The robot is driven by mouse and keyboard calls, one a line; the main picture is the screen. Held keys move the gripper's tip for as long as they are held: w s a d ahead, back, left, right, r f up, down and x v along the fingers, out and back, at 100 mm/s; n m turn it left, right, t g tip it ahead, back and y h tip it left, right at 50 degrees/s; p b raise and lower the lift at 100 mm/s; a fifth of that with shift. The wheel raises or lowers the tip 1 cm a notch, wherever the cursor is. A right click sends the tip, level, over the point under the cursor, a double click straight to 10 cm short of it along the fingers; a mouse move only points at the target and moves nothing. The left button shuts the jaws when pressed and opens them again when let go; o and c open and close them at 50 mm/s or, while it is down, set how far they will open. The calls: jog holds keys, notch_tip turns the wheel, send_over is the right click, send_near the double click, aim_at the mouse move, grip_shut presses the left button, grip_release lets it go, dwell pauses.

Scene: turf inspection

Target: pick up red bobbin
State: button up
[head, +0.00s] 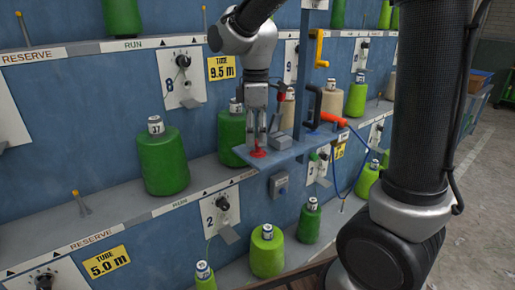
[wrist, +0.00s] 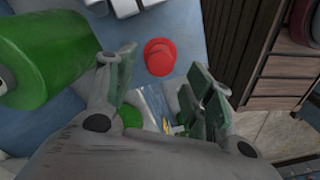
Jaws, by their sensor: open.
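The red bobbin (head: 258,153) is small, with round flanges, and stands on a narrow blue shelf (head: 298,150) in the middle of the head view. In the wrist view the red bobbin (wrist: 160,57) shows as two overlapping red discs, above the gap between the fingers. My gripper (head: 262,139) points down just over the bobbin in the head view. In the wrist view my gripper (wrist: 160,78) is open, with a finger on either side and nothing between the tips. The fingers partly hide the bobbin in the head view.
A large green spool (head: 163,160) stands left of the shelf, and another green spool (head: 232,132) stands close behind my gripper. A red-orange nozzled tool (head: 332,119) with a blue hose is to the right. A blue upright post (head: 306,65) rises close beside my gripper.

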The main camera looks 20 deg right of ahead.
aim_at(258, 148)
jog(key=f, duration=0.3)
jog(key=shift+d+f, duration=0.3)
jog(key=shift+f, duration=0.05)
jog(key=shift+c, duration=0.2)
jog(key=c, duration=0.9)
jog(key=shift+r, duration=0.1)
